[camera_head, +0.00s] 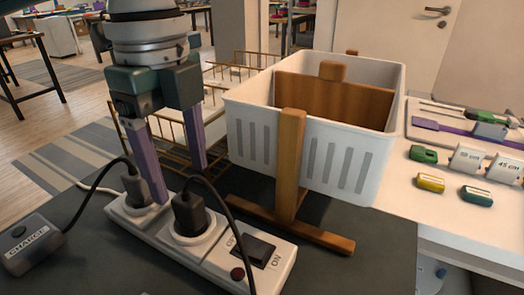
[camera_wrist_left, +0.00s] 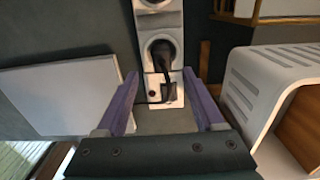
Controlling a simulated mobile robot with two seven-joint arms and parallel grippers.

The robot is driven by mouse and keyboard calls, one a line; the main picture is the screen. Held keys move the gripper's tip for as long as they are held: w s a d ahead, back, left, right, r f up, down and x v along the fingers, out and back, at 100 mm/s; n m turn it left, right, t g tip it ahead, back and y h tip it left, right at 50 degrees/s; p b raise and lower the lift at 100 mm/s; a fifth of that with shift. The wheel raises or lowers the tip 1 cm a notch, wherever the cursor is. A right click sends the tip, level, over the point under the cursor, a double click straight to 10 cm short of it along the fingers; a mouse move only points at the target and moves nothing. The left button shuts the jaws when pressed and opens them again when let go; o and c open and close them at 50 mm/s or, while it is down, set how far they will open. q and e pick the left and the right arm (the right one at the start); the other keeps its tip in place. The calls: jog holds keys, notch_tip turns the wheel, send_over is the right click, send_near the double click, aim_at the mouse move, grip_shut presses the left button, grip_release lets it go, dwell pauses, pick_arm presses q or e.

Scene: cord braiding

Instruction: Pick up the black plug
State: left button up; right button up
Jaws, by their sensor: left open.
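A white power strip (camera_head: 250,262) lies on the dark table with two dark plugs in its sockets. One black plug (camera_head: 188,216) stands in the nearer socket, with a black cord curving to the right. The other dark plug (camera_head: 135,188) sits in the farther socket, partly behind a finger. My left gripper (camera_head: 181,186) is open, with its purple fingers pointing down just above and behind the strip, near both plugs. In the left wrist view a black plug (camera_wrist_left: 161,54) shows ahead, between the open fingers (camera_wrist_left: 166,92). My right gripper is not in view.
A dark box labelled CHARGE (camera_head: 33,245) lies at the left. A white slotted basket (camera_head: 250,115) stands behind a wooden stand (camera_head: 288,170). A brass wire rack (camera_head: 170,135) is behind the gripper. Small coloured blocks (camera_head: 430,182) lie on the white table at right.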

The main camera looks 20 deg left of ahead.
aim_at(186, 198)
pick_arm(q)
notch_tip(186, 198, down, 2)
jog(key=shift+f, duration=0.1)
jog(key=f+b, duration=0.1)
jog(key=f, duration=0.4)
jog(key=shift+w+a+f+b, duration=0.15)
jog(key=shift+a+b, duration=0.05)
jog(key=shift+b, duration=0.2)
grip_shut()
dwell(0.4)
